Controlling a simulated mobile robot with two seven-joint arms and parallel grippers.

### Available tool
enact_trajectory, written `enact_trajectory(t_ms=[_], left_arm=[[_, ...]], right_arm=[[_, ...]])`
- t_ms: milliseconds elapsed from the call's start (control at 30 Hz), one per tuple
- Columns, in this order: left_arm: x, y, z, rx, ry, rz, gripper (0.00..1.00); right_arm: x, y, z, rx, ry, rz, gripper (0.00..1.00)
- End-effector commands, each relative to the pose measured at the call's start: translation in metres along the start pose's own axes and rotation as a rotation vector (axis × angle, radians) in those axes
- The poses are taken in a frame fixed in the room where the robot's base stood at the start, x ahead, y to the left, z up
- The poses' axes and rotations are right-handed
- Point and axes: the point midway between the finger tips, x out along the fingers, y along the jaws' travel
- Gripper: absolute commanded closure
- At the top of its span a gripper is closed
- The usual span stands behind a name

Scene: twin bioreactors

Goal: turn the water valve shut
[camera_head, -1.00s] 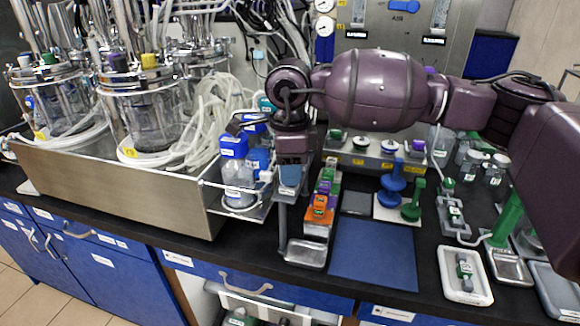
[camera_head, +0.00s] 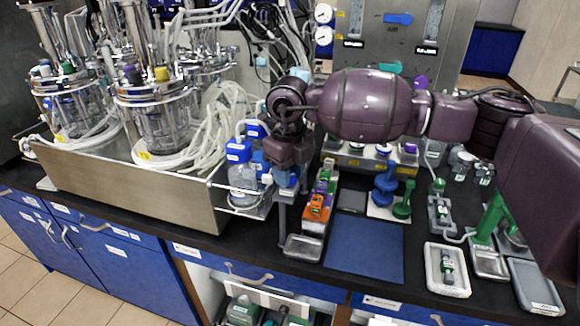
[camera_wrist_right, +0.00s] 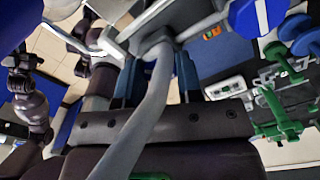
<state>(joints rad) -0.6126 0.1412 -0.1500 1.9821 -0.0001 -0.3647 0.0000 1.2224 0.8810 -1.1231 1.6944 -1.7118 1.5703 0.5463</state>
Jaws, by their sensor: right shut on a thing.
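The water valve appears to be on top of the grey upright post (camera_head: 281,222) that stands at the front edge of the bench, over a small metal tray (camera_head: 303,247). My right gripper (camera_head: 288,180) points down at the top of this post and covers the valve's handle in the head view. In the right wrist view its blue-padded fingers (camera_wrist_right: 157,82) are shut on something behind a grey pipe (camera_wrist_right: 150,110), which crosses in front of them. The handle's angle is hidden. My left gripper does not show.
Blue-capped bottles (camera_head: 243,178) stand in a rack just left of my right gripper. Orange, green and purple blocks (camera_head: 318,205) stand close on its right. A blue mat (camera_head: 365,248) lies bare. Bioreactor vessels (camera_head: 155,105) stand in a steel tray (camera_head: 130,190) at left.

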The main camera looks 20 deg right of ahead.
Motion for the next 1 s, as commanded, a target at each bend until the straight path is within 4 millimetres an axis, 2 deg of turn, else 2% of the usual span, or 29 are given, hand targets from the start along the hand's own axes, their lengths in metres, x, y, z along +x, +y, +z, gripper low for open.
enact_trajectory(t_ms=[100, 400, 700, 1000], left_arm=[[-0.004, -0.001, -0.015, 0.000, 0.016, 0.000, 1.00], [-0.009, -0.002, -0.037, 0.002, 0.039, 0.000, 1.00], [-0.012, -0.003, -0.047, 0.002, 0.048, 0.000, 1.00], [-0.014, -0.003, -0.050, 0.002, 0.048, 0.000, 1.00]], right_arm=[[-0.005, 0.000, 0.000, 0.111, -0.004, -0.001, 0.90], [-0.004, 0.000, 0.001, 0.385, -0.004, 0.000, 0.90], [-0.003, 0.000, 0.001, 0.590, -0.004, 0.000, 0.90], [-0.003, 0.000, 0.001, 0.689, -0.005, 0.001, 0.90]])
